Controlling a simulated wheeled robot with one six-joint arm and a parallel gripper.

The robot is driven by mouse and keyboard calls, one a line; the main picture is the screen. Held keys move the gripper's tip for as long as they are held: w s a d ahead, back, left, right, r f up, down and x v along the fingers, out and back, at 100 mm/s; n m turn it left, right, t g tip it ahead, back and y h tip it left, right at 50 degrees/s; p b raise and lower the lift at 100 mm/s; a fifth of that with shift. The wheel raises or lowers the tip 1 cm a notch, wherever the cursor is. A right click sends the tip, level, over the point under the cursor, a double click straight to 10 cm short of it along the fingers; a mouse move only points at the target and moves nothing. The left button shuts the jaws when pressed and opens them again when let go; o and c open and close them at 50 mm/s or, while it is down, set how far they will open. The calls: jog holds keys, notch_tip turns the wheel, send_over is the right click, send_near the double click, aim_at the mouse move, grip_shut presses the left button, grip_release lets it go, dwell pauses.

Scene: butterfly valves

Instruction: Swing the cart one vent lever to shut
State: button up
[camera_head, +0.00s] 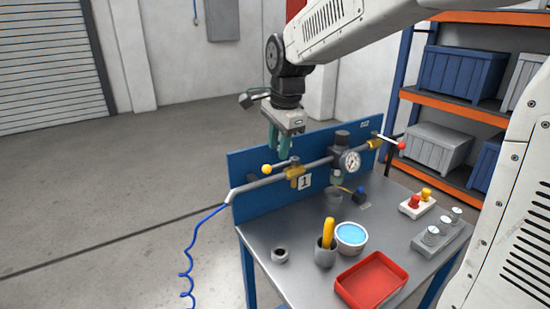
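My gripper (279,146) hangs with its green fingers pointing down above the left part of the pipe. A gap shows between the fingers, and nothing is in it. Cart one (254,233) has a plate (304,183) reading 1. Its pipe carries three levers: one with a yellow ball (267,169) on the left brass valve (294,172), one with a red ball (401,145) on the right brass valve (376,146), and one with a blue knob (360,190) low under the gauge (350,161). I cannot read which is the vent lever. The yellow-ball lever lies roughly along the pipe, just below the fingers.
A blue hose (187,262) hangs at left. Shelves (462,112) stand behind. The left floor is clear.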

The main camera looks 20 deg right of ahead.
aim_at(276, 167)
jog(key=shift+w+a+f, duration=0.1)
jog(key=shift+w+f, duration=0.1)
jog(key=shift+f, duration=0.9)
jog(key=shift+w+a+f, duration=0.1)
jog(key=shift+w+f, duration=0.1)
jog(key=shift+f, duration=0.85)
grip_shut()
